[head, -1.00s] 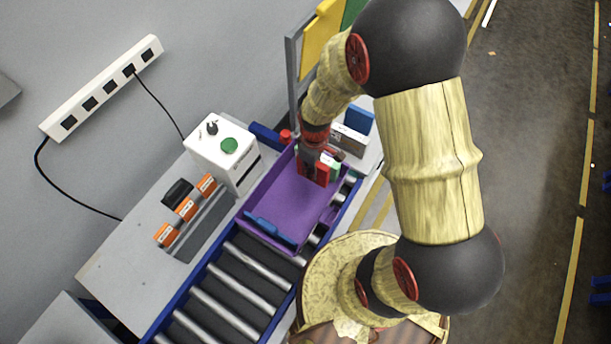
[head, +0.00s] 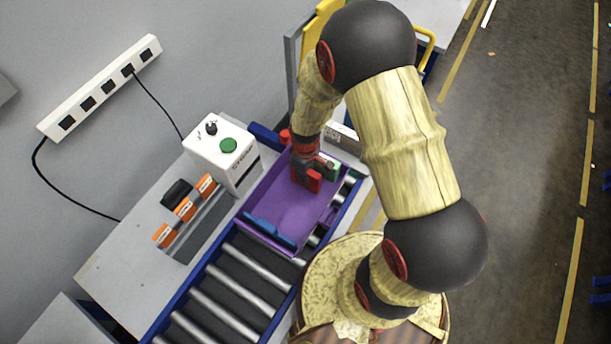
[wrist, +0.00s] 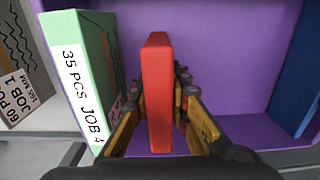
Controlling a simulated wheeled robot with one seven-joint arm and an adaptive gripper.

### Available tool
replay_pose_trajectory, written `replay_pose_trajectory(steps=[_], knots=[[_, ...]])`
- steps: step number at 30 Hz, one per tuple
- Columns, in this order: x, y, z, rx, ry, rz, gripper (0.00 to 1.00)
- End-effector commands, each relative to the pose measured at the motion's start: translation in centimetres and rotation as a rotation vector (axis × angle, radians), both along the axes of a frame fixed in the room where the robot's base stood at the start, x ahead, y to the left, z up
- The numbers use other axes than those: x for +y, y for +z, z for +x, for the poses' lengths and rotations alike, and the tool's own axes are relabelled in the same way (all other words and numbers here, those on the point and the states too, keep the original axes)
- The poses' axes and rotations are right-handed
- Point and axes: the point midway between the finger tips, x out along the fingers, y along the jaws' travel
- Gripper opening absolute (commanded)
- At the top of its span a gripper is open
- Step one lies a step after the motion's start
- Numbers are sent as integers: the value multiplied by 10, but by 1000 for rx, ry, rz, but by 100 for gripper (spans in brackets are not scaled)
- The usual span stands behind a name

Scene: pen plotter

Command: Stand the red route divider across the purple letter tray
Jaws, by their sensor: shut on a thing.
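The purple letter tray (head: 283,207) sits on the roller conveyor. My gripper (head: 303,166) is over its far part, pointing down, shut on the red route divider (head: 314,183). In the wrist view the divider (wrist: 157,92) stands upright as a narrow slab between my gripper's fingers (wrist: 160,125). The tray's purple surface (wrist: 225,60) shows behind it. A green-and-white packet marked "35 PCS JOB 4" (wrist: 85,75) is just left of the divider, with a small gap at the top. Whether the divider's lower edge touches the tray floor is hidden.
A blue panel (head: 270,231) stands at the tray's near end. A white box with a green button (head: 228,146) and a grey rack with orange-labelled items (head: 203,222) are left of the conveyor. Another labelled packet (wrist: 22,75) lies left of the green one. The tray's middle is clear.

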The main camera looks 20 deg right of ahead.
Motion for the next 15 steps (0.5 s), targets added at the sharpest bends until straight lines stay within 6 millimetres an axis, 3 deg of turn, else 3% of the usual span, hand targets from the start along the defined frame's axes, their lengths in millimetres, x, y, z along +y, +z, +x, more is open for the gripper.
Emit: replay_pose_trajectory(steps=[10, 15], knots=[[0, 0, 0, 0, 0, 0, 36], [0, 0, 0, 0, 0, 0, 36]])
